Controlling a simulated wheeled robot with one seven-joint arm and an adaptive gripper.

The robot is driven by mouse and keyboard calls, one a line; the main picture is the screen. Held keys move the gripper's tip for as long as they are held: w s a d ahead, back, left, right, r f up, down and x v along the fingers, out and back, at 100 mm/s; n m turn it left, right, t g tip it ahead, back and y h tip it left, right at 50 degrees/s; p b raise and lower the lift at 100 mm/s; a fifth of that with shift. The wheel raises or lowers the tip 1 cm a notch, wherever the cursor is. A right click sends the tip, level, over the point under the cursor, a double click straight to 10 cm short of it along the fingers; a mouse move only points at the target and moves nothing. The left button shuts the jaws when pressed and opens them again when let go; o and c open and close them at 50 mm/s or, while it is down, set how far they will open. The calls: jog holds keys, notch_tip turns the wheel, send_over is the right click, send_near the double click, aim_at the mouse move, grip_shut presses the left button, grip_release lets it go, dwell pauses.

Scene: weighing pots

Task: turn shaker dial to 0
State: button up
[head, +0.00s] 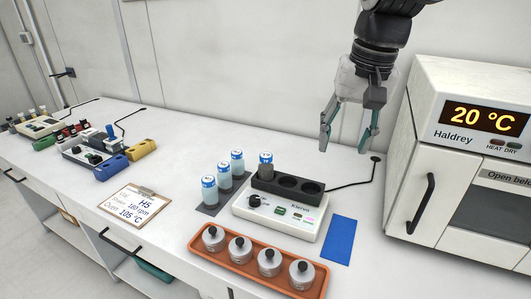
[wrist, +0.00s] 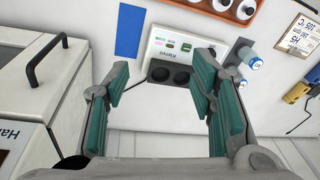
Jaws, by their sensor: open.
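The shaker (head: 278,224) is a white box on the bench with a black block of round wells (head: 287,184) on top. A blue-capped bottle (head: 265,166) stands in its left well. Its small black dial (head: 254,200) is at the left of the front panel; I cannot read its setting. My gripper (head: 346,146) is open and empty, above and behind the shaker to the right, clear of it. In the wrist view the shaker (wrist: 160,48) shows beyond my open fingers (wrist: 160,82); one finger covers part of its right side, and the dial is not clear there.
An orange tray (head: 200,249) of lidded pots lies in front. Several blue-capped bottles (head: 209,191) stand left of the shaker. A blue mat (head: 339,240) lies to its right, beside the white oven (head: 428,140) reading 20 °C. A clipboard (head: 137,206) and other devices (head: 95,152) are further left.

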jog(key=w+a+f+g, duration=0.1)
jog(key=w+a+f, duration=0.25)
jog(key=w, duration=0.25)
jog(key=w+a+f, duration=0.2)
jog(key=w+a, duration=0.3)
jog(key=w, duration=0.1)
jog(key=g+h+b, duration=0.1)
jog(key=h+b, duration=0.1)
send_near(254, 197)
jog(key=shift+m, duration=0.4)
jog(key=f, duration=0.3)
jog(key=f+p, duration=0.1)
jog(key=f, duration=0.2)
jog(key=d+f, duration=0.1)
jog(key=f, duration=0.2)
jog(key=shift+s, duration=0.1)
jog(key=c, duration=1.2)
